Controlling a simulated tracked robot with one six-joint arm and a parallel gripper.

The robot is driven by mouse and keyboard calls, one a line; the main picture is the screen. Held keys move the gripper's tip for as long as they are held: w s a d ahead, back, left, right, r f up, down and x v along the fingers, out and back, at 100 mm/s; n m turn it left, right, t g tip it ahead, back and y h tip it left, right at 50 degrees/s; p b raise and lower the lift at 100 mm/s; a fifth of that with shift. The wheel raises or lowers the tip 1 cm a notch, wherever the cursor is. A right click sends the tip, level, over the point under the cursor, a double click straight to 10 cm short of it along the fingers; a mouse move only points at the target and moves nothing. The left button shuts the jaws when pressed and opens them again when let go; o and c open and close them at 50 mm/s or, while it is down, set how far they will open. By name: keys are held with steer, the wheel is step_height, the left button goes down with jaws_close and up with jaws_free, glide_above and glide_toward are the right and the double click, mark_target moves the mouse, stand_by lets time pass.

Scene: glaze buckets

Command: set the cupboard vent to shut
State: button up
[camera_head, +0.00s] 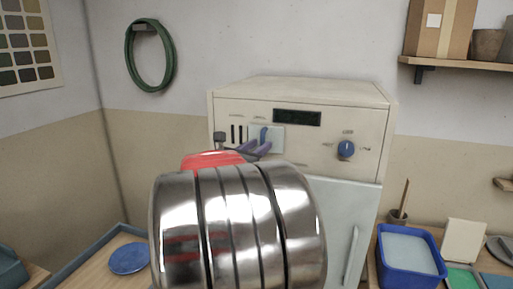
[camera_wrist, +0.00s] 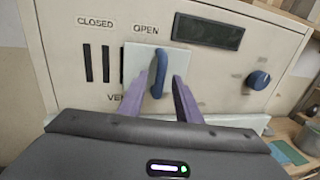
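The cupboard (camera_head: 300,103) is a cream cabinet. Its vent has a pale sliding plate (camera_wrist: 136,65) with a blue upright handle (camera_wrist: 157,75); the plate also shows in the head view (camera_head: 277,136). The plate stands under the word OPEN, to the right of two bare dark slots (camera_wrist: 97,63) under CLOSED. My gripper (camera_wrist: 164,77) has its two purple fingers either side of the handle, with gaps showing between fingers and handle. In the head view my gripper (camera_head: 256,147) is in front of the plate. The vent's lower label is partly hidden.
A dark display (camera_wrist: 208,31) and a blue dial (camera_wrist: 259,80) sit right of the vent. A blue tub (camera_head: 410,255) stands on the right bench. A shelf (camera_head: 460,62) is at upper right, and a green hose ring (camera_head: 169,60) hangs on the wall.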

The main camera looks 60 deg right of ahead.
steer(key=shift+c, duration=0.4)
jaws_close()
